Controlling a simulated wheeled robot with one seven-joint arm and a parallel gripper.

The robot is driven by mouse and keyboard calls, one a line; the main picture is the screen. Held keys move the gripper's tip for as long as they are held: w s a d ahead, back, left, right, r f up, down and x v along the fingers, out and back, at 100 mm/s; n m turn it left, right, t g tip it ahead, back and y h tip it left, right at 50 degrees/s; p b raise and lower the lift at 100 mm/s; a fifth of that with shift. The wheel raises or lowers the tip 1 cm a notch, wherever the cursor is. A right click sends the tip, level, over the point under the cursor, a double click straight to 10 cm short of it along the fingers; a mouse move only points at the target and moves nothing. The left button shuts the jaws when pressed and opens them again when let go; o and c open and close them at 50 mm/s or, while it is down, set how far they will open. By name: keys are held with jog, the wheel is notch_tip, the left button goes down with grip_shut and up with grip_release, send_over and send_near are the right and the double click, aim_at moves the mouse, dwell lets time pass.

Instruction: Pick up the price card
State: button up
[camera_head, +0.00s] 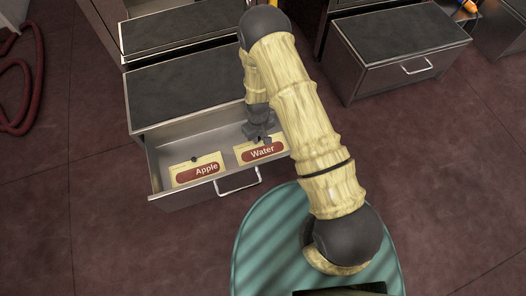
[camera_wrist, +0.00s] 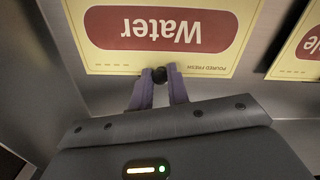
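Two price cards lie in the open drawer, cream with dark red labels. The Water card (camera_head: 261,154) is on the right, and the Apple card (camera_head: 197,171) is on the left with a small dark knob on its top edge. My gripper (camera_head: 262,138) is at the top edge of the Water card. In the wrist view, the Water card (camera_wrist: 165,30) appears upside down. My gripper's two fingertips (camera_wrist: 160,74) are on either side of its dark knob (camera_wrist: 159,75), with no clear gap. The card appears to be still within the drawer; I cannot tell whether it touches the floor.
The metal drawer (camera_head: 158,181) has walls around the cards and a handle (camera_head: 238,183) at its front. The dark cabinet top (camera_head: 185,92) is behind it. Another cabinet (camera_head: 398,45) stands at the back right. A red hose (camera_head: 38,75) lies at the far left. The right floor is clear.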

notch_tip(320, 180, up, 18)
jog(key=p, duration=1)
jog(key=shift+r+p, duration=0.1)
jog(key=shift+p, duration=0.25)
notch_tip(320, 180, up, 5)
jog(key=p, duration=0.4)
dwell(0.4)
